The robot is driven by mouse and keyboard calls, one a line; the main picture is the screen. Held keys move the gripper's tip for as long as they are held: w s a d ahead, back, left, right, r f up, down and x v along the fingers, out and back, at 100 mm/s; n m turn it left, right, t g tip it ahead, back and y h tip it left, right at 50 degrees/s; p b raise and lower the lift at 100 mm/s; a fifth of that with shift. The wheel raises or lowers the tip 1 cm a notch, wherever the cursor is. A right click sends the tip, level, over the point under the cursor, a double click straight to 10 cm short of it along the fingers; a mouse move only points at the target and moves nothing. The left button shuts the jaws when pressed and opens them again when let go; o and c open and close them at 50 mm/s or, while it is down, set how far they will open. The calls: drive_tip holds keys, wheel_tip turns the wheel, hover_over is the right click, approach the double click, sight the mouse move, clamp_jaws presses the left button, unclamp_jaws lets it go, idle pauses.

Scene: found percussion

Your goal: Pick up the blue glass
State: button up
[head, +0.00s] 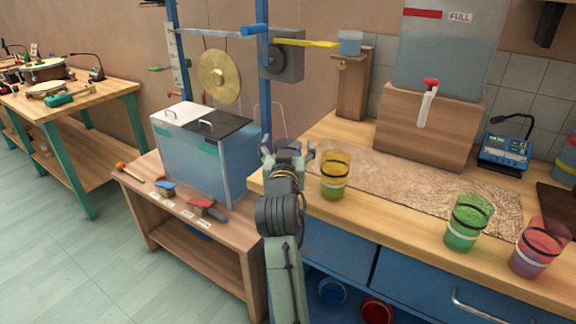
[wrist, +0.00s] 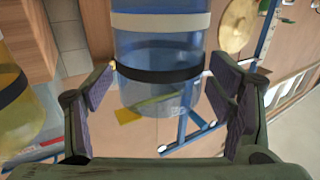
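The blue glass (wrist: 160,48) is see-through, with a white band and a black band, and fills the upper middle of the wrist view. In the head view the blue glass (head: 287,144) is mostly hidden behind my gripper (head: 288,155), near the counter's left end. My gripper (wrist: 163,70) is open, with one finger on each side of the glass. The left fingertip looks very close to the glass; a small gap shows at the right one. I cannot tell whether either touches.
A yellow glass (head: 335,175) stands just right of my gripper and also shows in the wrist view (wrist: 18,100). A green glass (head: 468,222) and a pink glass (head: 538,248) stand farther right. A textured mat (head: 420,182) lies behind them. A blue post (head: 265,90) rises behind my gripper.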

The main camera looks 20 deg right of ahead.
clamp_jaws()
idle(0.8)
